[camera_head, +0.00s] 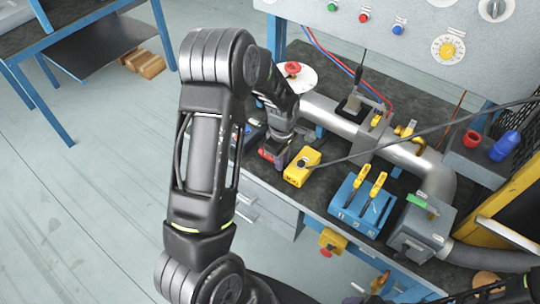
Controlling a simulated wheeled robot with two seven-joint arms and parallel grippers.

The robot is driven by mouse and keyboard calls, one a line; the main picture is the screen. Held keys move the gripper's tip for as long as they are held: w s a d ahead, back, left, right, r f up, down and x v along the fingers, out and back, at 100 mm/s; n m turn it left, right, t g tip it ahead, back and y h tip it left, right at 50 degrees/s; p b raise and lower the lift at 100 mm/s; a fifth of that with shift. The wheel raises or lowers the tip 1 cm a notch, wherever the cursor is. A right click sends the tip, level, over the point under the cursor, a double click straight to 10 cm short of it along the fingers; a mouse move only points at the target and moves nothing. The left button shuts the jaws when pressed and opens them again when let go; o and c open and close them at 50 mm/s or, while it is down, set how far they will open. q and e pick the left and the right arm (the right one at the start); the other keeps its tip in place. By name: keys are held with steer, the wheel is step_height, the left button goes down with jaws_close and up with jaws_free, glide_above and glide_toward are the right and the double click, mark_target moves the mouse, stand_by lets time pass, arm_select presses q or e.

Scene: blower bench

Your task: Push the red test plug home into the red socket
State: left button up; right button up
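My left gripper (276,150) points down at the front edge of the bench, beside the yellow box. A small dark red and purple piece (269,155) shows at its fingertips. I cannot tell whether the fingers hold it or only stand in front of it. A red cup-like piece (472,139) is on a grey box at the right, beside a blue ribbed piece (505,146). I cannot tell for sure which red part is the plug and which is the socket. Only dark links of my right arm show at the lower right corner; its gripper is out of view.
A yellow box (302,168) with a black cable stands right of my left gripper. A grey pipe (335,117) runs behind. A red knob (292,68) sits on a white disc. Open floor lies left.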

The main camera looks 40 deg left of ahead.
arm_select(q)
jaws_close()
stand_by(0.4)
steer(key=shift+w+r, duration=0.1)
steer(key=shift+r, duration=0.45)
step_height(320, 180, up, 9)
steer(key=b, duration=0.1)
steer(key=shift+b, duration=0.3)
steer(key=shift+f, duration=0.15)
